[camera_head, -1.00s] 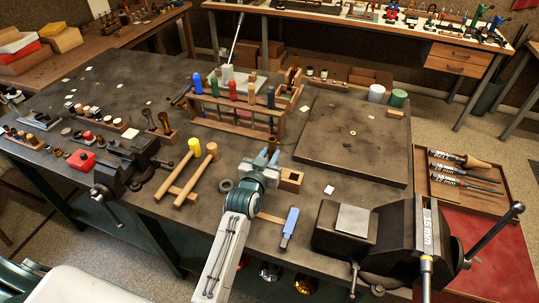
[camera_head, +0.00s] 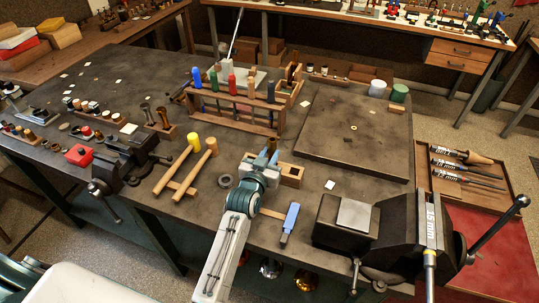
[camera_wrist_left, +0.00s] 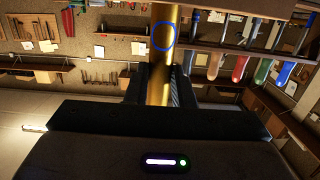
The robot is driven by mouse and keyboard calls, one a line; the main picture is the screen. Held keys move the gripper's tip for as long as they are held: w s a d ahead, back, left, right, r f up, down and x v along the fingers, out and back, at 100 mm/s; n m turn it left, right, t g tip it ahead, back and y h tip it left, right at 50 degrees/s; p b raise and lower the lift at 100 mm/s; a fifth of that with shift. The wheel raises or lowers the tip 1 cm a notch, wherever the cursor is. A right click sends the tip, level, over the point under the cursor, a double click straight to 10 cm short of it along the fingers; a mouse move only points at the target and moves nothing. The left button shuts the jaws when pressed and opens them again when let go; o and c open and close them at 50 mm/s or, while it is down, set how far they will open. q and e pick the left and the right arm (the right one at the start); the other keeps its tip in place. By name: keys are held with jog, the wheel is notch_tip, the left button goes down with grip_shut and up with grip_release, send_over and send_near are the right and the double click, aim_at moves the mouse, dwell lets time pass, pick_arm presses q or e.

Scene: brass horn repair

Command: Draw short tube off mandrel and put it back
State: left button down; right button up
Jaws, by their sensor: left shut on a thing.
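My left gripper (camera_head: 268,152) is above the bench, just behind a small wooden block (camera_head: 291,174). In the left wrist view its dark fingers (camera_wrist_left: 160,88) are shut on a brass tube (camera_wrist_left: 159,68), which runs up out of the top of the picture. A thin blue ring shows across the tube; I cannot tell if it is a mark on it. In the head view the tube is small and mostly hidden by the gripper. My right gripper is not in view.
A wooden rack of coloured-handled tools (camera_head: 235,108) stands behind my gripper. A dark slab (camera_head: 352,145) lies behind right, mostly bare. Another vise (camera_head: 125,158) is at left.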

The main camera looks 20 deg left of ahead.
pick_arm(q)
jog(key=shift+f+b, duration=0.4)
jog(key=shift+f, duration=0.3)
jog(key=c, duration=1.2)
grip_release()
jog(key=shift+o, duration=0.2)
jog(key=shift+s, duration=0.15)
jog(key=shift+s, duration=0.3)
jog(key=s+r+b, duration=0.1)
jog(key=s+b, duration=0.2)
jog(key=s, duration=0.7)
jog(key=shift+a+r+b, duration=0.15)
jog(key=shift+b, duration=0.2)
